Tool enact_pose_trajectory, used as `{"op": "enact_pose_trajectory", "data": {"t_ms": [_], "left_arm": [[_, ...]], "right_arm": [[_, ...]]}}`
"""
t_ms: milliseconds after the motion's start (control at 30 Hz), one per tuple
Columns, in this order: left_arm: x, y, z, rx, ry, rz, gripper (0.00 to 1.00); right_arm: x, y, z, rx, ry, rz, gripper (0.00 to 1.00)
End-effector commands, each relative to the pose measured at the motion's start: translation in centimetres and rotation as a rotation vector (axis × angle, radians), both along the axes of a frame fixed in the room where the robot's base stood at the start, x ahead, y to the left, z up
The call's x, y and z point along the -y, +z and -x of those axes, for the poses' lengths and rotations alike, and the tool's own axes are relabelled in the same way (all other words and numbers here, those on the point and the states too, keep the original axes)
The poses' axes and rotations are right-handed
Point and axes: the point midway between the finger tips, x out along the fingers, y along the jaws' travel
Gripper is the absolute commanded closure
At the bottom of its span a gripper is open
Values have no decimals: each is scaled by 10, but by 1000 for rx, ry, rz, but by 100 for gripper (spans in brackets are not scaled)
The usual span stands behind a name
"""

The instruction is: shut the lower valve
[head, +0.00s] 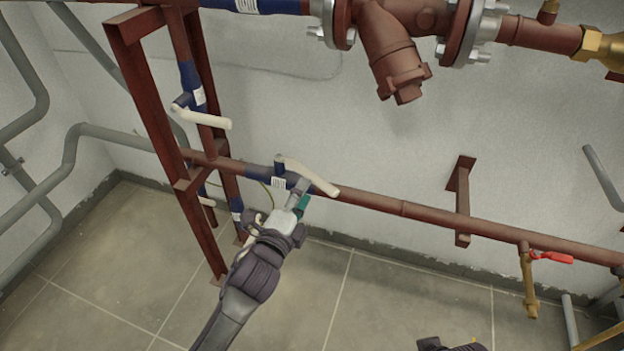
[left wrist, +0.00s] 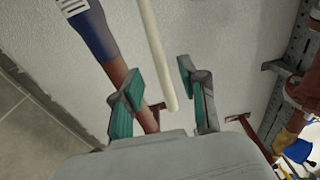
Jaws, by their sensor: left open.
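The lower valve (head: 258,173) is a blue-bodied valve on the low horizontal red-brown pipe. Its long cream handle (head: 312,177) slants down to the right, roughly along the pipe. My left gripper (head: 299,195) is at this handle, just below and in front of it. In the left wrist view, the cream handle (left wrist: 156,50) reaches down between the two open fingers of my left gripper (left wrist: 160,88), apparently touching neither. The blue valve body (left wrist: 92,30) is at its upper left. A dark part at the bottom edge looks like my right arm; its jaws are not visible.
Another blue valve with a cream handle (head: 205,117) sits higher on the vertical pipe. A red-brown frame post (head: 150,130) stands left. A strainer (head: 395,65) hangs above. A small red-handled tap (head: 545,257) is at right. The tiled floor (head: 370,305) below is mostly clear.

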Motion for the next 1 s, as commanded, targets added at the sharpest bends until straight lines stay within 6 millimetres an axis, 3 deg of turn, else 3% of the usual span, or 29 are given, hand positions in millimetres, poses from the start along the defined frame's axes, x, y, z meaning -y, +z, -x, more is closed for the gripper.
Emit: {"op": "enact_pose_trajectory", "data": {"t_ms": [100, 300, 733, 1000], "left_arm": [[10, -1, -24, 1, -1, 2, 57], [20, -1, -48, 1, 0, 1, 57], [23, 0, -57, -1, 0, 1, 57], [23, -1, -57, -1, 0, 1, 100]], "right_arm": [[1, 13, 3, 11, -1, 0, 57], [2, 31, 9, 19, -2, -1, 57], [2, 39, 12, 21, -2, 0, 57], [2, 39, 12, 20, -2, 0, 57]]}}
